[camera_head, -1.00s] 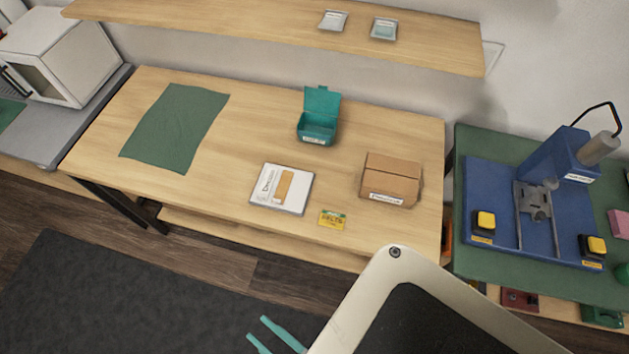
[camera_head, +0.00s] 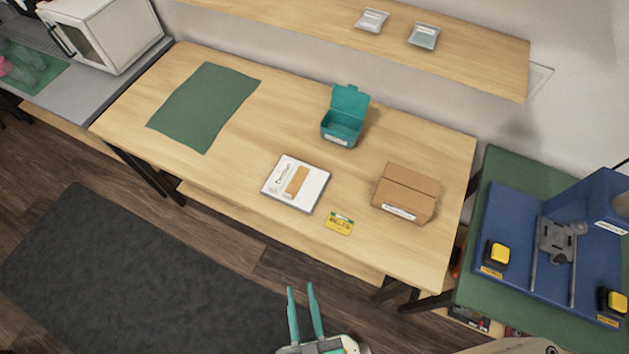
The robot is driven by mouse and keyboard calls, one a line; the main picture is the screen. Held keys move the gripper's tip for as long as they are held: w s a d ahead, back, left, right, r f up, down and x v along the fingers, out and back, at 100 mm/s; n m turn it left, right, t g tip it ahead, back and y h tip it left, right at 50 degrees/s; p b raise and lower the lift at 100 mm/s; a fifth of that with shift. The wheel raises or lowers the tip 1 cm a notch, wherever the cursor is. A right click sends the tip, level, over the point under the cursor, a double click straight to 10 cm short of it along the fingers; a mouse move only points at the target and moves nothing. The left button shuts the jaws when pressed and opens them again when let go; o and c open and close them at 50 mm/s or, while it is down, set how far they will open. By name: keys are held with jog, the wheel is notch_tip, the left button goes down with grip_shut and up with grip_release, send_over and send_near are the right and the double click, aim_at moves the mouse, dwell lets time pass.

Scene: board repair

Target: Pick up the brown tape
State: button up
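No roll of brown tape can be clearly made out. A flat tan-brown strip (camera_head: 297,181) lies on a white labelled booklet or box (camera_head: 312,189) near the front middle of the wooden table; I cannot tell whether it is the tape. My gripper (camera_head: 301,288) has two teal fingers pointing up in the picture, apart and with nothing between them. It shows in front of the table, over the floor, well below the strip in the picture.
On the table (camera_head: 240,140) are a green mat (camera_head: 203,106), an open teal box (camera_head: 343,125), a brown carton (camera_head: 405,193) and a small yellow packet (camera_head: 340,223). A blue press (camera_head: 520,225) stands on the right bench. A shelf (camera_head: 470,62) hangs behind.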

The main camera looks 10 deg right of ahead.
jog(key=w+a+m+y, duration=0.1)
jog(key=w+a+m, duration=0.1)
jog(key=w+a, duration=0.6)
jog(key=w+a+m+y, duration=0.2)
jog(key=w+a, duration=0.2)
jog(key=w, duration=0.9)
jog(key=w+a+r+n+g+y, duration=0.5)
jog(key=w+a+r+n+y, duration=0.4)
jog(key=w+a+r, duration=0.45)
jog(key=n+g+h, duration=0.6)
jog(key=g+h, duration=0.4)
jog(key=h, duration=0.2)
send_near(286, 193)
notch_tip(286, 193, down, 8)
jog(key=shift+w+f, duration=0.1)
jog(key=shift+w, duration=0.05)
